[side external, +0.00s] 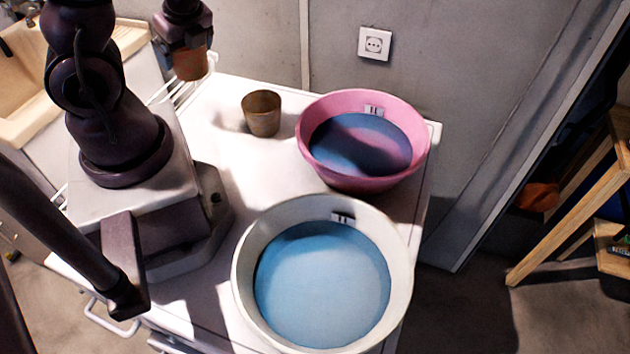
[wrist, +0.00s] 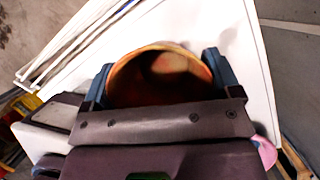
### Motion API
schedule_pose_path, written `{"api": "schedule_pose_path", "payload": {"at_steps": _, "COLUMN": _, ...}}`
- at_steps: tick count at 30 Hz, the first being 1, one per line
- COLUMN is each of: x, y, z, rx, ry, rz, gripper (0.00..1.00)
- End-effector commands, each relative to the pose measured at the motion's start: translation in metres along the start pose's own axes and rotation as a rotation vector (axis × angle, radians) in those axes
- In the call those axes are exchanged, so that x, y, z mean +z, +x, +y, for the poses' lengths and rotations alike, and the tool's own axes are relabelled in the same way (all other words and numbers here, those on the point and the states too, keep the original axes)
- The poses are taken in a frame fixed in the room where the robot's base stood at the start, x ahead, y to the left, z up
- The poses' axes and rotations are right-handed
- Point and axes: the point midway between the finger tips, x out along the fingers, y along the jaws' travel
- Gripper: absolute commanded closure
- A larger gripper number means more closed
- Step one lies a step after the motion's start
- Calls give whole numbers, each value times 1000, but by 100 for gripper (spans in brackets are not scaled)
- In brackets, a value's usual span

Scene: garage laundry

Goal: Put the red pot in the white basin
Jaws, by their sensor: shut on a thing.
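My gripper (side external: 188,48) is at the top left of the side external view, raised above the far left part of the white table top. It is shut on the red pot (side external: 190,66), which looks orange-brown. In the wrist view I look into the pot's open mouth (wrist: 160,77), with a blue finger on each side of it (wrist: 158,85). The white basin (side external: 244,250) stands at the front of the table with blue in it. A small label is on its inner back wall. The pot is well apart from the basin, up and to the left of it.
A pink basin (side external: 420,157), also blue inside, stands behind the white one. A brown cup-like pot (side external: 262,114) stands left of the pink basin. A white wire rack (side external: 180,86) is at the table's far left edge. A wall with a socket (side external: 374,43) is behind.

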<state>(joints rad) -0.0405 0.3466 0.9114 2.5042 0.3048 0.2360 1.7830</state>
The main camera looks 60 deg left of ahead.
Motion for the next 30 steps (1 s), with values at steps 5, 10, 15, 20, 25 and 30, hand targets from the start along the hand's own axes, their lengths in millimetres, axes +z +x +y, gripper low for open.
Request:
{"api": "schedule_pose_path", "payload": {"at_steps": 5, "x": 8, "y": -22, "z": -2, "rx": -9, "ry": 2, "rz": 1, "gripper": 39}}
{"api": "schedule_pose_path", "payload": {"at_steps": 10, "x": -12, "y": -28, "z": -18, "rx": 31, "ry": -71, "rz": -2, "gripper": 39}}
{"api": "schedule_pose_path", "payload": {"at_steps": 15, "x": -43, "y": -37, "z": -37, "rx": 76, "ry": -177, "rz": -2, "gripper": 39}}
{"api": "schedule_pose_path", "payload": {"at_steps": 20, "x": -91, "y": -52, "z": -56, "rx": 136, "ry": -323, "rz": -1, "gripper": 39}}
{"api": "schedule_pose_path", "payload": {"at_steps": 25, "x": -168, "y": -76, "z": -66, "rx": 232, "ry": -550, "rz": 1, "gripper": 39}}
{"api": "schedule_pose_path", "payload": {"at_steps": 30, "x": -247, "y": -106, "z": -51, "rx": 334, "ry": -791, "rz": 2, "gripper": 39}}
